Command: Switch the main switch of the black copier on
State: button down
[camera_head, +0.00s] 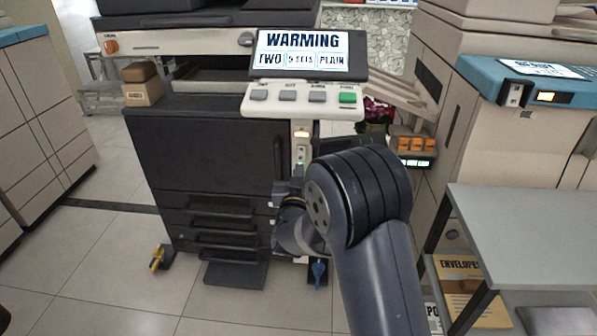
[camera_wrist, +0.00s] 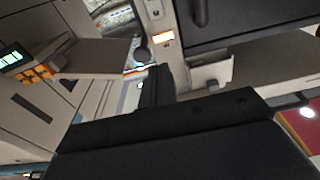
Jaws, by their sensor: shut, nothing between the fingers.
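The black copier (camera_head: 200,150) stands in the middle of the head view. Its raised screen (camera_head: 305,53) is lit and reads WARMING, TWO SIDED, PLAIN. A pale upright strip (camera_head: 304,165) runs down below its button panel. The strip carries a lit amber lamp (camera_head: 301,134) and a small fitting with green (camera_head: 300,154); I cannot tell its switch position. My gripper (camera_wrist: 160,78) is shut and empty, with its fingertips close to the strip, below the lamp (camera_wrist: 163,37). I cannot tell whether they touch it. In the head view my arm hides part of the strip.
A beige copier with a blue panel (camera_head: 480,75) stands at right, beside a grey table (camera_head: 530,225). Orange items (camera_head: 413,145) sit on a small shelf between the copiers. Beige cabinets (camera_head: 40,120) stand at left. A yellow-handled thing (camera_head: 157,258) is at the copier's foot. The left floor is clear.

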jog(key=shift+s+r, duration=0.1)
jog(key=shift+s, duration=0.45)
jog(key=shift+w, duration=0.1)
